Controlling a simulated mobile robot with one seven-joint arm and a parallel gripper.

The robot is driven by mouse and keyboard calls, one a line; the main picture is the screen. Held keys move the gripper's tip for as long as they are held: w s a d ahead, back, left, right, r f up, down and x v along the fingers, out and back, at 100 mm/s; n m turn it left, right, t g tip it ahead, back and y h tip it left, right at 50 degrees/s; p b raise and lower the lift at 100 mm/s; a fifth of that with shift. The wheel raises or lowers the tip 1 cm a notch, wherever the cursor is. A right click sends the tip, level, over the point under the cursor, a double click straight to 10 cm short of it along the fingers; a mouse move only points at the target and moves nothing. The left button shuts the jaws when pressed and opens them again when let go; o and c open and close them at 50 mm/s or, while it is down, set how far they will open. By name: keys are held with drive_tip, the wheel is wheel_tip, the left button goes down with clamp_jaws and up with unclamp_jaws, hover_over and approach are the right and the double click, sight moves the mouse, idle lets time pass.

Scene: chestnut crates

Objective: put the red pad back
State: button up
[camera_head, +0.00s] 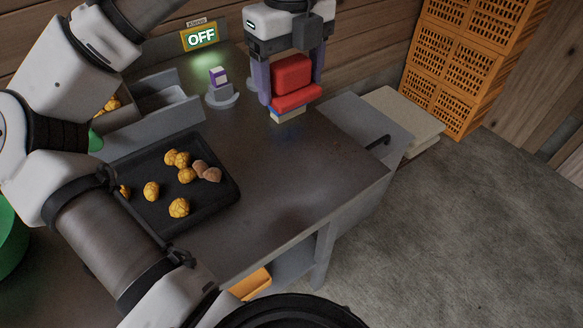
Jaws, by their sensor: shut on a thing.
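The red pad (292,74) is between the two fingers of my gripper (291,91), at the back of the metal bench in the head view. It shows as an upright red block above a wider, flatter red part. My gripper is shut on it from above. Directly below the red part, a blue and pale yellow layered block (288,115) shows at bench level. I cannot tell whether the red part touches it or hangs just above it.
A purple and white item (218,76) sits on a grey round stand left of my gripper. A lit OFF sign (201,37) is behind it. A black tray (228,197) holds several yellow and brown lumps. Orange crates (462,50) stand right. The bench's front right is clear.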

sight(291, 172)
wheel_tip(291, 172, down, 18)
drive_tip(key=shift+r+b, duration=0.1)
drive_tip(key=shift+b, duration=0.85)
drive_tip(key=shift+f, duration=0.2)
drive_tip(key=o, duration=0.9)
drive_tip(key=shift+o, duration=0.2)
wheel_tip(291, 172, up, 12)
drive_tip(key=p, duration=0.1)
drive_tip(key=shift+r, duration=0.2)
